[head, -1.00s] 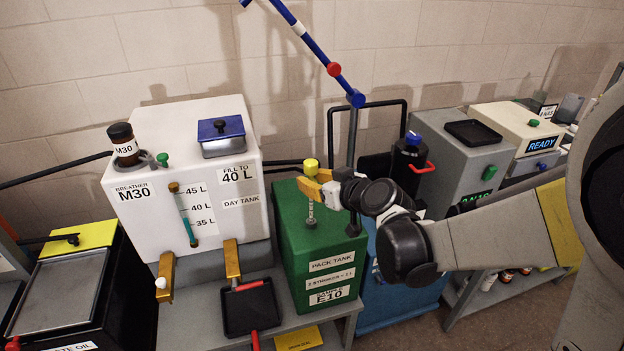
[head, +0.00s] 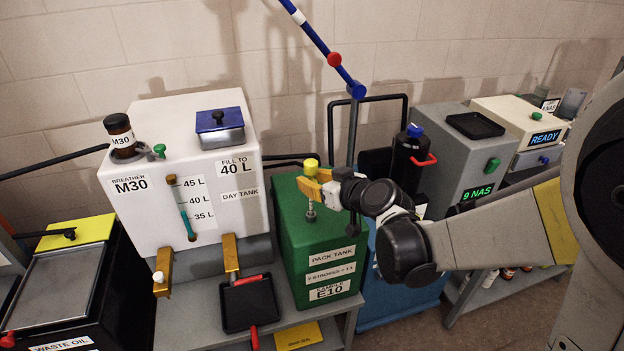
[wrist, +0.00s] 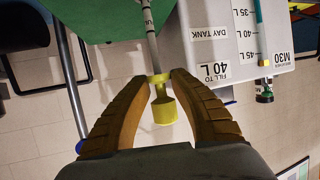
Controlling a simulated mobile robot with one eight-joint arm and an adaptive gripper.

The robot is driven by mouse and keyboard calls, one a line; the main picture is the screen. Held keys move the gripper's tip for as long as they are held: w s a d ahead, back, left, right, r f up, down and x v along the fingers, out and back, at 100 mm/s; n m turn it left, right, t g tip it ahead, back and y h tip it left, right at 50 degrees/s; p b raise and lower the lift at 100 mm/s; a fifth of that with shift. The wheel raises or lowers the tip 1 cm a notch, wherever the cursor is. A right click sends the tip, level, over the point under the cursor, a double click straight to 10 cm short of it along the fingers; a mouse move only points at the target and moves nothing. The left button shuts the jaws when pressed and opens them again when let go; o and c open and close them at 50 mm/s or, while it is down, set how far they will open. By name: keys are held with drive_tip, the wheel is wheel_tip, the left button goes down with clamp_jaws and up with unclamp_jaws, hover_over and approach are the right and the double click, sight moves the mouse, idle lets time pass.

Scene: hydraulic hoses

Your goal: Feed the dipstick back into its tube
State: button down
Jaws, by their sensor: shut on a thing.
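The dipstick is a thin pale rod with a yellow knob (head: 311,165). My gripper (head: 317,187) is shut on it, just below the knob in the head view. The wrist view shows the yellow knob (wrist: 163,108) between the fingertips, with the marked rod (wrist: 152,45) running out past the top edge. The rod stands about upright above the green pack tank (head: 310,238). Its lower part meets a small grey fitting, the tube mouth (head: 310,214), on the tank's top. How deep the rod sits in it I cannot tell.
The white day tank (head: 180,170) stands close on the left, a black bottle with a blue cap (head: 411,150) on the right. A blue pole (head: 318,40) rises behind. A black tray with a red handle (head: 249,304) lies on the bench in front.

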sight(312, 210)
drive_tip(key=shift+f+b, duration=3.35)
drive_tip(key=shift+f, duration=1.65)
drive_tip(key=c, duration=1.1)
unclamp_jaws()
drive_tip(key=v, duration=1.2)
